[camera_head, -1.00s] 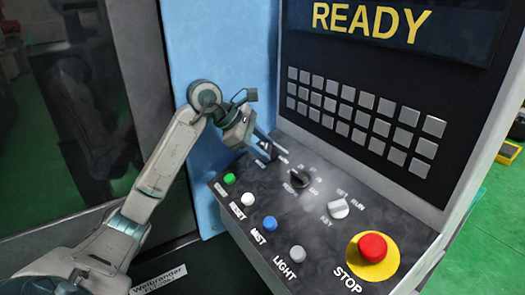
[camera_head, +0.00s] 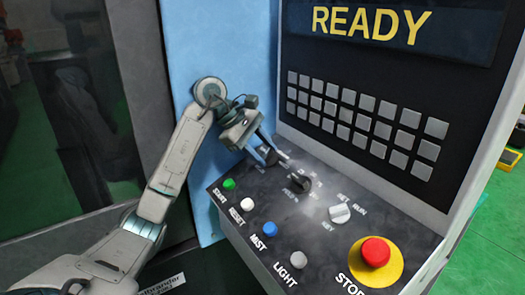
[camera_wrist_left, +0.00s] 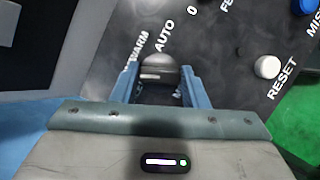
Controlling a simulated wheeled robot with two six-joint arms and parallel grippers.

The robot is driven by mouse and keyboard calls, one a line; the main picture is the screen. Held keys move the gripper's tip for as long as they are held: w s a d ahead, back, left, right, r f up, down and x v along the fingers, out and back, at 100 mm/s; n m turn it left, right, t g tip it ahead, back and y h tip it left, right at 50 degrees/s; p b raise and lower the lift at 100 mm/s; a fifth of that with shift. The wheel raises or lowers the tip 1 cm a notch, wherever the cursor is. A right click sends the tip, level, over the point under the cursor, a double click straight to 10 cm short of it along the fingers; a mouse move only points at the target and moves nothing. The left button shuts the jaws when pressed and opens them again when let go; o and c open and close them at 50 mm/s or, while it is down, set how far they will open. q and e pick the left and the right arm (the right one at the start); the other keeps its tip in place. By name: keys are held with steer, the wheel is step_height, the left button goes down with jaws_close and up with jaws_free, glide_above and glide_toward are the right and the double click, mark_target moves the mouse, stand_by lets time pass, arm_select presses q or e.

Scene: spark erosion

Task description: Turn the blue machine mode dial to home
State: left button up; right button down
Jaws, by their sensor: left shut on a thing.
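The dark mode dial (camera_wrist_left: 158,70) sits between my left gripper's fingers in the left wrist view, with a pale mark on its face. The printed word AUTO and a word ending in ARM are beside it; I cannot read a home mark. In the head view the dial (camera_head: 270,157) is at the back left of the sloping black panel, under my left gripper (camera_head: 264,148). The left gripper (camera_wrist_left: 155,88) is shut on the dial, one finger on each side. The right gripper is in neither view.
Another black dial (camera_head: 299,183) and a grey key switch (camera_head: 340,213) are to the right. Green, white, blue and grey buttons (camera_head: 269,229) line the panel front, with a red stop button (camera_head: 376,252) at the right. A keypad (camera_head: 360,122) and READY screen stand behind.

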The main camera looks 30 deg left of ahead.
arm_select(q)
steer(key=o, duration=1)
steer(key=shift+s+a+r, duration=0.1)
steer(key=shift+a+r, duration=0.1)
steer(key=shift+r, duration=0.05)
steer(key=b+v, duration=0.1)
steer(key=v, duration=0.9)
steer(key=shift+r, duration=0.1)
